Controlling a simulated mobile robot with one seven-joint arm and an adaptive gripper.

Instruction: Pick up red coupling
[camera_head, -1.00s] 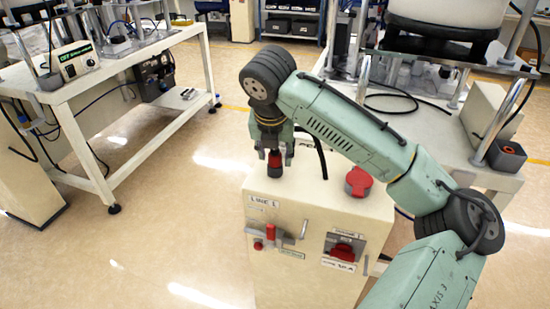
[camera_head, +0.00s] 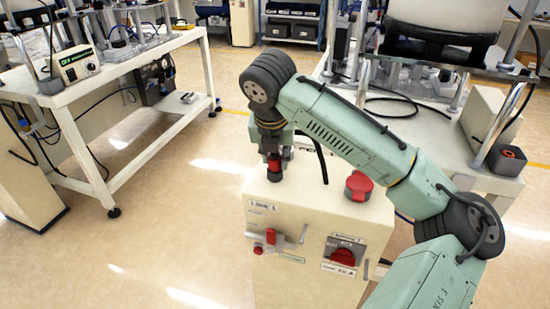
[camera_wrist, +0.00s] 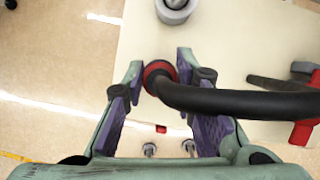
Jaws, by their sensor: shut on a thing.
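The red coupling (camera_head: 274,167) is upright at the left part of the top of the beige cabinet (camera_head: 330,200), with a dark part below it. In the wrist view the coupling (camera_wrist: 156,68) shows as a red ring with a thick black hose (camera_wrist: 235,101) running right from it. My gripper (camera_head: 272,157) points down over the coupling, with its fingers closed on its sides. The wrist view shows my gripper (camera_wrist: 158,72) with one finger on each side of the coupling. Whether the coupling is clear of the surface below is hard to tell.
A red round capped connector (camera_head: 358,186) sits right of the coupling on the cabinet. The cabinet front has a red-handled lever (camera_head: 272,239) and a red switch (camera_head: 343,256). White workbenches stand left (camera_head: 130,62) and right (camera_head: 430,120). The floor on the left is open.

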